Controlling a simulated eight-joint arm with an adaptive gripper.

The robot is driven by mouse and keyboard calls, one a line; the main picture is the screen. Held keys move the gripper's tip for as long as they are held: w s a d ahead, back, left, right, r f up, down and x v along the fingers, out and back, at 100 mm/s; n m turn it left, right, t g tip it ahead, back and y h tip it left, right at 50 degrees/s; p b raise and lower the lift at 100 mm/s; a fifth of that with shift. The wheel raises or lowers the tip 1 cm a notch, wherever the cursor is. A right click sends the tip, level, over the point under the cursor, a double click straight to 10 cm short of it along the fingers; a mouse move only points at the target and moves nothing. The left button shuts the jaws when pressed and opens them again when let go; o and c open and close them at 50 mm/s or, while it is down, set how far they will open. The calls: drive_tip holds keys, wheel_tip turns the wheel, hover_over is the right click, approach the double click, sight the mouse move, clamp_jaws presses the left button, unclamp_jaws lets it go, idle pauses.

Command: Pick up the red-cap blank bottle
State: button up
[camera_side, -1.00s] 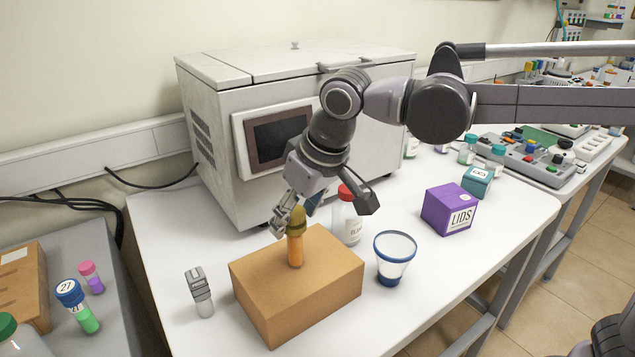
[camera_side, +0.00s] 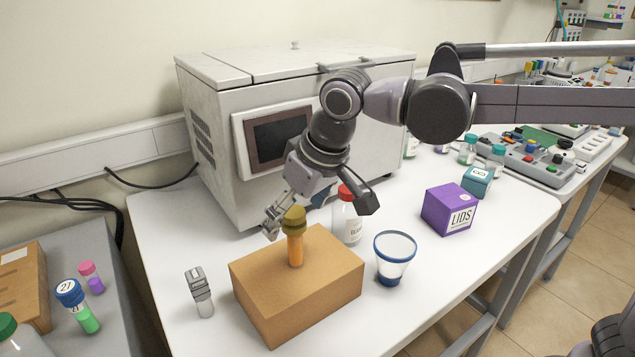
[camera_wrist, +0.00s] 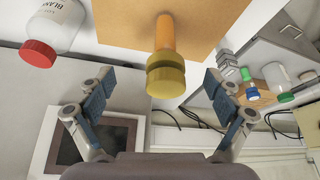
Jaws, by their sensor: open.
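The red-cap blank bottle (camera_side: 347,221) stands upright on the white table behind the cardboard box, partly hidden by my arm. In the wrist view the bottle (camera_wrist: 62,22) shows at the upper left with its red cap (camera_wrist: 38,53), outside my fingers. My gripper (camera_side: 275,222) is open and empty, just behind the olive-capped orange tube (camera_side: 295,247) that stands in the box. In the wrist view my open fingers (camera_wrist: 158,92) lie on either side of the tube's cap (camera_wrist: 166,76), with gaps on both sides.
The brown box (camera_side: 300,292) holds the orange tube upright. A blue-rimmed cup (camera_side: 394,247) stands right of it, and a grey-capped vial (camera_side: 200,292) left. The purple LIDS box (camera_side: 449,209) is farther right. The white machine (camera_side: 215,140) closes off the back.

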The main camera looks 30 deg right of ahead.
drive_tip(key=shift+r, duration=0.1)
wheel_tip(320, 180, up, 5)
drive_tip(key=shift+f, duration=0.1)
drive_tip(key=w+d+m+t+h, duration=0.1)
drive_tip(key=w+d+m+h, duration=0.2)
drive_tip(key=d+m, duration=0.7)
drive_tip(key=n, duration=0.2)
hover_over(349, 199)
drive_tip(key=s+a, duration=0.1)
drive_tip(key=s, duration=0.2)
drive_tip(key=shift+t+h, duration=0.3)
drive_tip(key=shift+h, duration=0.1)
wheel_tip(349, 199, down, 7)
drive_tip(key=shift+a+r, duration=0.15)
drive_tip(key=x, duration=0.5)
drive_tip(key=shift+w+f, duration=0.1)
drive_tip(key=shift+f, duration=0.2)
drive_tip(key=shift+s+x, duration=0.15)
drive_tip(key=shift+x, duration=1.2)
drive_tip(key=shift+s+x, duration=0.15)
drive_tip(key=shift+x, duration=1.2)
drive_tip(key=shift+f, duration=0.1)
